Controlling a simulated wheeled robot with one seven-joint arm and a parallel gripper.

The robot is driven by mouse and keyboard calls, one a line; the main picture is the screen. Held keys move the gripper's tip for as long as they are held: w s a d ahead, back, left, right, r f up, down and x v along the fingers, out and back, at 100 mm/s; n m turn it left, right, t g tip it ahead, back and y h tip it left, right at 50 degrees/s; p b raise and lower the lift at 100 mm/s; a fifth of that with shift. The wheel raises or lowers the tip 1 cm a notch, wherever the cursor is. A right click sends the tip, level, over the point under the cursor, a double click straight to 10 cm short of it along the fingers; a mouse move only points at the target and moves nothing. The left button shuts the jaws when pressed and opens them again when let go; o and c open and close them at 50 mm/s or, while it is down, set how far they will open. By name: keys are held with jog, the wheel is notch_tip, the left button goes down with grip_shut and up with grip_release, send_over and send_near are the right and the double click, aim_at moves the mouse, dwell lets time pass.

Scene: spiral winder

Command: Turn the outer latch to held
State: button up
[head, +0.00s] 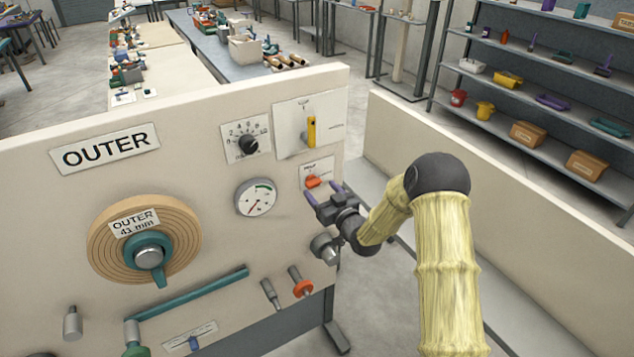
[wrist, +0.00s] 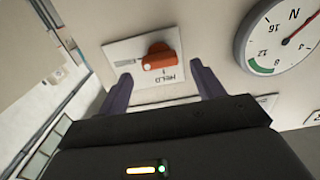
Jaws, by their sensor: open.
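The outer latch is a small orange turning knob (head: 313,182) on a white plate at the right end of the cream panel marked OUTER. In the wrist view the orange knob (wrist: 160,57) is in plain sight, with the word HELD upside down below it and a blurred label to its left. The knob's narrow end seems to point left there, away from HELD. My gripper (head: 322,194) is in front of the panel, just below the latch plate. In the wrist view my gripper (wrist: 161,74) is open and empty, with its purple fingers either side of the knob, apparently not touching it.
A round gauge (head: 256,198) sits left of the latch. A black dial (head: 248,144) and a yellow handle (head: 311,131) are above. A grey knob (head: 325,246) projects below my gripper. A low cream wall (head: 480,190) runs along the right.

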aim_at(316, 185)
jog(key=shift+p+x, duration=0.45)
jog(key=shift+x, duration=1.35)
jog(key=c, duration=1)
